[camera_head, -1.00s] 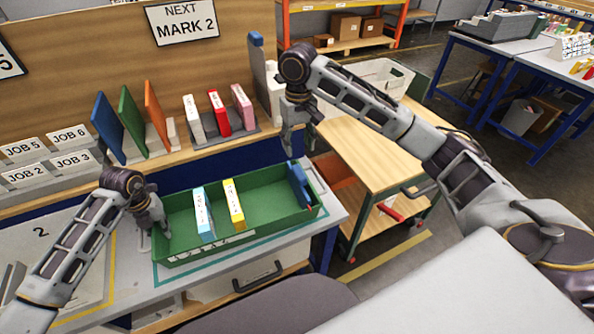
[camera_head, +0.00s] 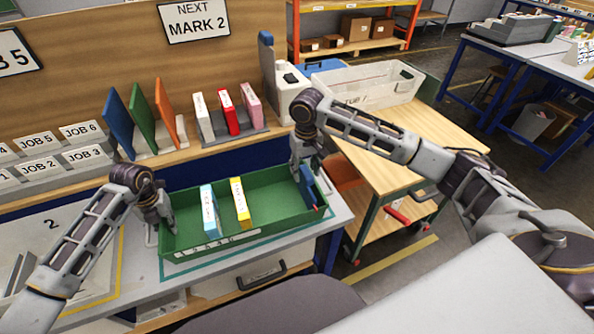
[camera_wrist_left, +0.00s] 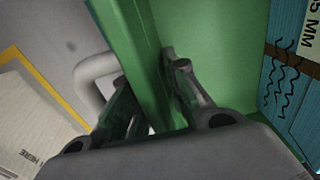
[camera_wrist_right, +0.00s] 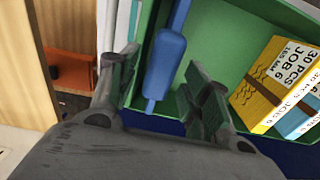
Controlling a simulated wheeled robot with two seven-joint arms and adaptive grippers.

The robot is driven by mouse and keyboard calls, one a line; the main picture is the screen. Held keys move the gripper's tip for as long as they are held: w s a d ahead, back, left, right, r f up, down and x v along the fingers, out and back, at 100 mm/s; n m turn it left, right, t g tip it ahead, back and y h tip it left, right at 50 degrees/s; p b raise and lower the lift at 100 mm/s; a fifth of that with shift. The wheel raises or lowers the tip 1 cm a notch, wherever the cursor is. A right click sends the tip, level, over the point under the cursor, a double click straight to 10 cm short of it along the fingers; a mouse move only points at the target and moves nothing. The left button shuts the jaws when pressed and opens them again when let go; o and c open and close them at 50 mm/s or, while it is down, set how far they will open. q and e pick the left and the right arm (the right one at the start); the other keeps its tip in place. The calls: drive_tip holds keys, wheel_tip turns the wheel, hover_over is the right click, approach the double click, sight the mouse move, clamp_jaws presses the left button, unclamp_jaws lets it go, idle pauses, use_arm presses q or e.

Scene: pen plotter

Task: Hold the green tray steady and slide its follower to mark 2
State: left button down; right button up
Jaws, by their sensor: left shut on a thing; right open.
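The green tray (camera_head: 272,229) sits on the workbench, with a white numbered strip (camera_head: 215,243) on its front wall. My left gripper (camera_head: 165,218) is shut on the tray's left end wall; the wall passes between its fingers in the left wrist view (camera_wrist_left: 158,75). The blue follower (camera_head: 308,188) stands at the tray's right end. My right gripper (camera_head: 304,170) is open above it. In the right wrist view the follower (camera_wrist_right: 166,62) shows between the open fingers; whether they touch it I cannot tell. The strip's figures are too small to read.
In the tray, a cyan-and-white box (camera_head: 210,211) and a yellow box (camera_head: 241,203) stand left of the middle, clear of the follower. A sign (camera_head: 194,20) reads "NEXT MARK 2". A wooden cart (camera_head: 385,165) stands at the right.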

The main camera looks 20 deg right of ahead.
drive_tip(key=shift+f, duration=0.5)
drive_tip(key=shift+c, duration=0.2)
clamp_jaws()
